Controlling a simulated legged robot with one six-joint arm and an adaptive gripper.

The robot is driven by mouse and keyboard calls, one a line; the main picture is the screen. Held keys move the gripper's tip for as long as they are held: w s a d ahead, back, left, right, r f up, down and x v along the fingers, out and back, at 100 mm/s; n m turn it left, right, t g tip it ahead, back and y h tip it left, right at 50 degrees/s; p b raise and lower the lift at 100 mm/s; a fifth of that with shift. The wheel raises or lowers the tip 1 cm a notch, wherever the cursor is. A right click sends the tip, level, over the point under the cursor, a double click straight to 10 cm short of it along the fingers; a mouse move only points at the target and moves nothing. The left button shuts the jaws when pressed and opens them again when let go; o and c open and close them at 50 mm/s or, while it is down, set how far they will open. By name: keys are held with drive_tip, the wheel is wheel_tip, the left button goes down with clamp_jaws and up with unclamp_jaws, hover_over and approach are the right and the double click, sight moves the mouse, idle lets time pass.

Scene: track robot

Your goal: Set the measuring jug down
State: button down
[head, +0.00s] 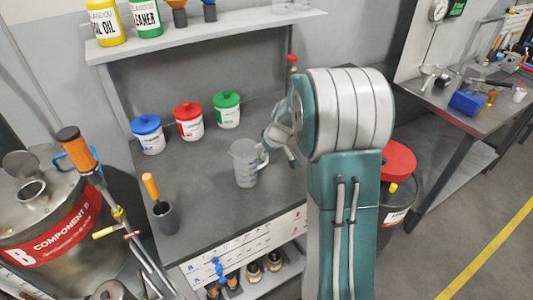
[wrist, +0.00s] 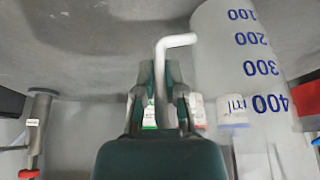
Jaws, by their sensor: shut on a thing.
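The measuring jug (head: 244,166) is clear with blue markings and stands upright over the grey workbench (head: 205,205) in the head view. I cannot tell for sure whether its base touches the bench top. My gripper (head: 266,146) is at the jug's right side, partly hidden behind my arm. In the wrist view, my gripper (wrist: 161,82) is shut on the jug's pale handle (wrist: 160,62). The jug's body (wrist: 240,60) fills the right side there, with its numbers upside down.
Blue, red and green lidded tubs (head: 190,123) stand behind the jug. A dark cup with an orange-handled tool (head: 165,218) is at the front left. A shelf (head: 210,30) with bottles hangs above. The bench around the jug's front is clear.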

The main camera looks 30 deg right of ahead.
drive_tip(key=c, duration=0.7)
unclamp_jaws()
drive_tip(key=shift+a, duration=0.1)
drive_tip(key=v, duration=1.2)
drive_tip(key=s+a+r+m, duration=0.1)
drive_tip(key=s+a+r, duration=0.5)
drive_tip(key=s+a, duration=0.55)
drive_tip(key=shift+m+t+h, duration=0.6)
drive_tip(key=shift+m, duration=0.3)
drive_tip(key=s+a, duration=0.2)
drive_tip(key=s, duration=0.2)
drive_tip(key=s+a, duration=0.2)
drive_tip(key=s, duration=0.2)
drive_tip(key=s+a, duration=0.1)
drive_tip(key=s, duration=0.3)
drive_tip(key=shift+s+a+f, duration=0.25)
drive_tip(key=shift+a+f, duration=0.05)
drive_tip(key=shift+a, duration=0.1)
